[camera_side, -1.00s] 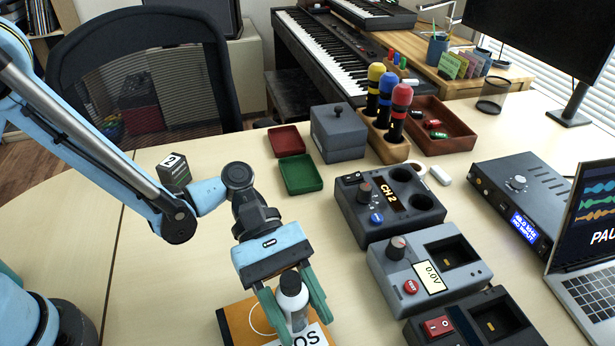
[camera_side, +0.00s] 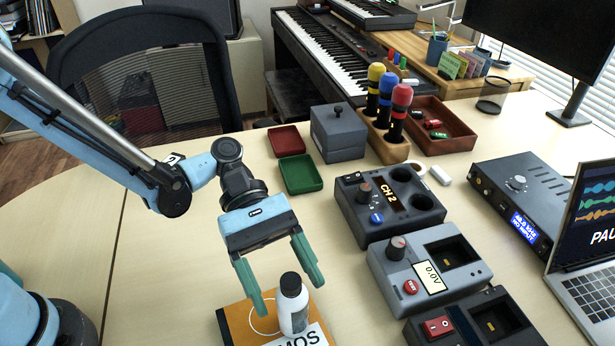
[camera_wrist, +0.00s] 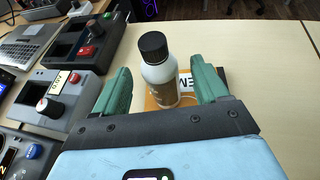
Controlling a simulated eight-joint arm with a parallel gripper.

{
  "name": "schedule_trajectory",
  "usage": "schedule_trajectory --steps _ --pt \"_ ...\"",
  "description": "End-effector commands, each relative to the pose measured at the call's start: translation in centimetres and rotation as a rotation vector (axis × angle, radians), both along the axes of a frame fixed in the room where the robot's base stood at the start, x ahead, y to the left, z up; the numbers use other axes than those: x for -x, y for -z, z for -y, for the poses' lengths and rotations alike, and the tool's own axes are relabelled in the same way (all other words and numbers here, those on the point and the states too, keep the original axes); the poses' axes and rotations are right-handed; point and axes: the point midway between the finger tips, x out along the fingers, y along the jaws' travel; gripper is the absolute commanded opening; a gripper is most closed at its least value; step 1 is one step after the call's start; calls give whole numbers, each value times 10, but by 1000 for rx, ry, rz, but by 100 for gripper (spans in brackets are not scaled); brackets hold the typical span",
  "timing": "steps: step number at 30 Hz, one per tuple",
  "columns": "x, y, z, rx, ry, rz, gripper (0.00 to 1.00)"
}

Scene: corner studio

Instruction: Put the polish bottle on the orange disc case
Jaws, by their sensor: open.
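The polish bottle (camera_side: 293,306), white with a black cap, stands upright on the orange disc case (camera_side: 238,322), which has a white label. The bottle also shows in the wrist view (camera_wrist: 158,75), with the case (camera_wrist: 152,103) under it. My gripper (camera_side: 289,297) is open, its green fingers apart, behind and above the bottle. In the wrist view the bottle stands beyond and between the two fingers (camera_wrist: 160,88), with gaps to both. Part of the case is hidden behind the bottle and fingers.
Grey device boxes (camera_side: 428,268) stand right of the case. Red (camera_side: 286,139) and green (camera_side: 300,174) trays and a grey lidded box (camera_side: 338,132) lie farther back. A wooden rack (camera_side: 385,139) holds microphones. The table left of the case is clear.

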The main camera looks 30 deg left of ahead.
Motion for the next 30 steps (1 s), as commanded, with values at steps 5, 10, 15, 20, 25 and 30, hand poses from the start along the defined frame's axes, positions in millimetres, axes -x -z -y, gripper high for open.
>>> schedule_trajectory --steps 5,10,15,20,25,30 --pt "-19 -14 -30 0 -5 0 73" --pt "-31 -24 -50 -1 -2 0 73" --pt "-36 -29 -59 -2 -2 8 73" --pt "-41 -34 -66 -34 -34 128 73" --pt "-49 -38 -89 -139 -63 430 73" --pt "-54 -39 -126 -290 -15 767 73"
